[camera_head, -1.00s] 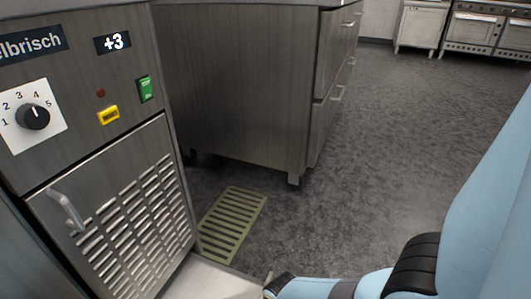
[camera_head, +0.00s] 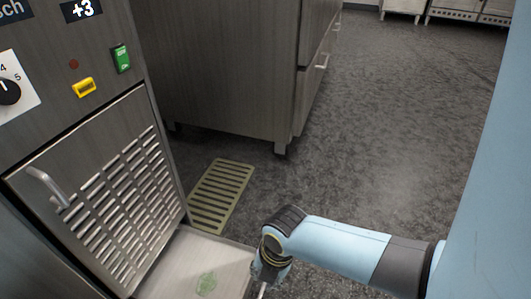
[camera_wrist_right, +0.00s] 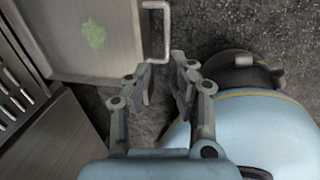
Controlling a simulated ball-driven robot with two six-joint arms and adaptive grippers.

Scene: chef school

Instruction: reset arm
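My right arm comes in from the right in the head view, light blue with dark joints. Its right gripper (camera_head: 264,282) is at the bottom edge, partly cut off, beside the right edge of a flat pale metal surface with a green mark (camera_head: 178,272). In the right wrist view the two grey fingers of this gripper (camera_wrist_right: 163,82) stand apart with a gap between them and nothing held. The pale metal surface (camera_wrist_right: 60,25) is at upper left there, and its bar handle (camera_wrist_right: 166,32) lies just beyond the fingertips. My left gripper is not in view.
A steel machine with a slotted door (camera_head: 115,205), knob and buttons stands at the left. A steel cabinet (camera_head: 235,80) stands behind. A slotted floor drain (camera_head: 222,192) lies between them. The grey floor (camera_head: 400,130) at the right is open.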

